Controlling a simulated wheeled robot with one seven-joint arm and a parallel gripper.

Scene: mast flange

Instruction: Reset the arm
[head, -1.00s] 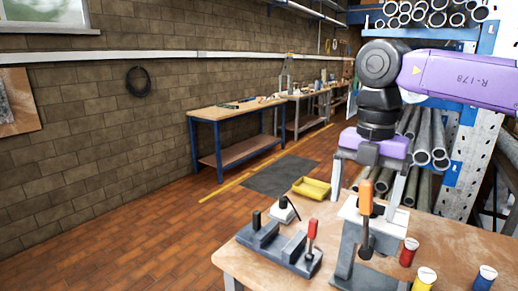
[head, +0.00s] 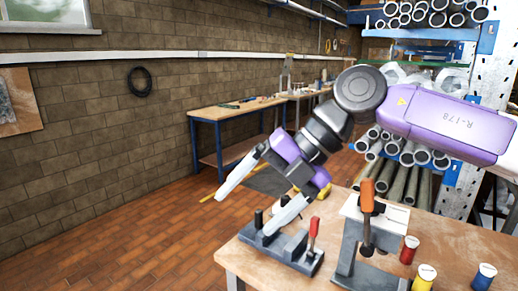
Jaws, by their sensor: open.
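My gripper (head: 264,196) is open and empty. Its two pale fingers point down and to the left in the head view, one toward the floor side and one in front of the grey clamp fixture on the bench. My purple arm comes in from the right and bends at a black joint above the bench. I cannot tell how far the lower finger is from the fixture.
A wooden bench (head: 455,240) carries a grey fixture with a red handle (head: 313,236), an orange-handled clamp (head: 367,197) and red, yellow and blue pots (head: 409,250). A pipe rack (head: 488,70) stands behind. Open brick floor (head: 130,235) lies left.

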